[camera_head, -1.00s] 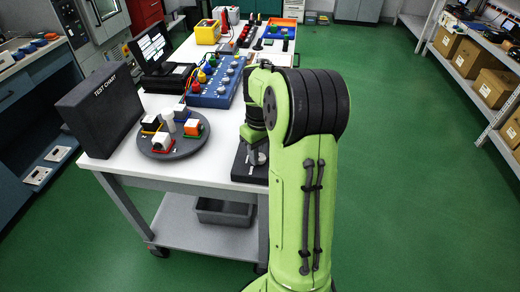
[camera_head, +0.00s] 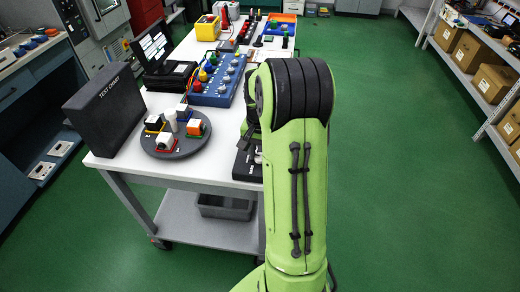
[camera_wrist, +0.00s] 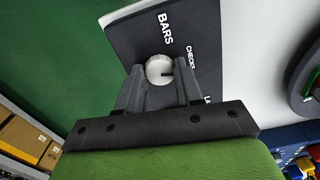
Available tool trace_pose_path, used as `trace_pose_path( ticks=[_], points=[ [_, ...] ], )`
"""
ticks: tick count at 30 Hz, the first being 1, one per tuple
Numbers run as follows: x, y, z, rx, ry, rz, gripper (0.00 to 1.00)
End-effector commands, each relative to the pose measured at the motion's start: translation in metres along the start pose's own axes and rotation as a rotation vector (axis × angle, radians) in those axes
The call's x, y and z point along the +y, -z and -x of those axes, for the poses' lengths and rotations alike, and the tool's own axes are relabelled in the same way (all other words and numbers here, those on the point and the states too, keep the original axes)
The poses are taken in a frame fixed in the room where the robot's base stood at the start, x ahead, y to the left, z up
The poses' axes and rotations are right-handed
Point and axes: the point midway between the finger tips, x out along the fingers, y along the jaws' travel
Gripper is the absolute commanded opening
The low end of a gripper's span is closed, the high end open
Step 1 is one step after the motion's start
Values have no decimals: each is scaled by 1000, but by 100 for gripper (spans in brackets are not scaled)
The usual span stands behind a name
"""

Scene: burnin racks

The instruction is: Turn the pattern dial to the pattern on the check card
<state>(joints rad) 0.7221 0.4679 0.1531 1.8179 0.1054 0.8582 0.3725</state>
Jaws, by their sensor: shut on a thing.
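The dark dial panel (camera_wrist: 130,35) fills the middle of the wrist view, with white labels reading BARS, CHECKE... and LA..., the last two cut off from sight. The pale round dial knob (camera_wrist: 158,67) stands between the fingers of my gripper (camera_wrist: 160,78), which is shut on it. A dark mark on the knob points to the right in this view; I cannot tell exactly which label it meets. In the head view the dial panel (camera_head: 243,166) shows only partly at the table's near right edge, mostly behind my arm. I cannot make out a check card.
A dark TEST CHART box (camera_head: 104,110) stands at the table's left. A round grey turntable (camera_head: 176,147) with several coloured blocks is beside the panel. A blue control box (camera_head: 215,85), a monitor (camera_head: 152,47) and a yellow box (camera_head: 207,28) stand farther back. The green floor at right is clear.

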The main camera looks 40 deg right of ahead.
Motion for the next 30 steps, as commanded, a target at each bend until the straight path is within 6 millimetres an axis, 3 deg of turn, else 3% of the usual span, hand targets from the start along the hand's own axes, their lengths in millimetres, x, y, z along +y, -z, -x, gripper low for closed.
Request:
trace_pose_path(
  ticks=[18, 30],
  points=[
    [0, 0, 1, 1, 0, -559, 5],
    [0, 0, 1, 2, 1, -767, 5]
  ],
)
